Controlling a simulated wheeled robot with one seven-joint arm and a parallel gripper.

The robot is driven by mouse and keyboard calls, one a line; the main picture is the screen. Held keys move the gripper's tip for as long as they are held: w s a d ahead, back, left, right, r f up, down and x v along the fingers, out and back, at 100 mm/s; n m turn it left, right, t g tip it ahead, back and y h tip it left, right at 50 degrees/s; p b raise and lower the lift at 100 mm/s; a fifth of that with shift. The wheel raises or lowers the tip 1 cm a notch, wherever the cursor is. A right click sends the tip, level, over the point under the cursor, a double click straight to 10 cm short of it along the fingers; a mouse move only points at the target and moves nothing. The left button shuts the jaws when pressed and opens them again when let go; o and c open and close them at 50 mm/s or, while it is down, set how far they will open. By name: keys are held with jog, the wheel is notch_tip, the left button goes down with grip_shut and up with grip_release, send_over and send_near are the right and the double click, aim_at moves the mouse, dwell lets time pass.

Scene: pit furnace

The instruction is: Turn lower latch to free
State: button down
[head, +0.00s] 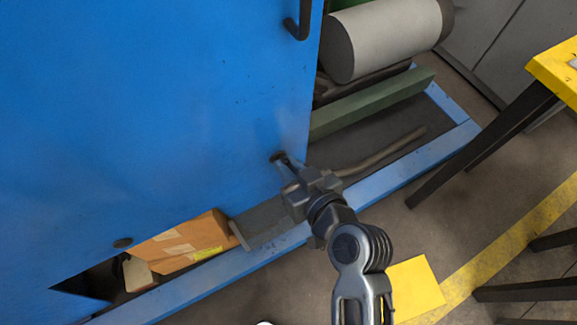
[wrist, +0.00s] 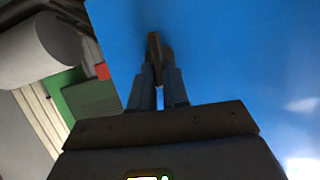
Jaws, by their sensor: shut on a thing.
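The blue panel (head: 150,110) fills the left of the head view and carries the lower latch (head: 279,157), a small dark piece near its lower right corner. My gripper (head: 287,168) reaches the latch from below right. In the wrist view my gripper (wrist: 158,82) has its two fingers closed together on the dark latch (wrist: 154,52), which stands out in front of the blue panel (wrist: 230,50). The fingers hide part of the latch, so its exact angle is hard to tell.
A dark handle (head: 299,22) is higher on the panel. A grey cylinder (head: 380,40) and green beam (head: 375,103) lie right of it. A cardboard box (head: 180,243) sits under the panel's lower edge. A yellow-topped table (head: 556,72) stands right. Floor between is partly clear.

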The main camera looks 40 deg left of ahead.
jog(key=shift+w+d+f+m+g+y+b, duration=0.1)
jog(key=shift+w+f+m+g+y+b, duration=0.25)
jog(key=shift+m+g+y+b, duration=1.1)
jog(key=shift+w+d+f+m+g+y+b, duration=0.1)
jog(key=shift+w+f+m+y+b, duration=0.25)
jog(key=shift+m, duration=2.35)
jog(key=shift+w+d+f+m+g+y+b, duration=0.1)
jog(key=shift+w+f+m+g+y+b, duration=0.2)
jog(key=shift+m+g+y+b, duration=1.2)
jog(key=shift+s+m+t+h+p, duration=0.1)
jog(key=shift+m+t+h+p, duration=0.35)
jog(key=shift+m+t+h, duration=0.3)
jog(key=c, duration=1.1)
grip_release()
jog(key=shift+d+f, duration=0.1)
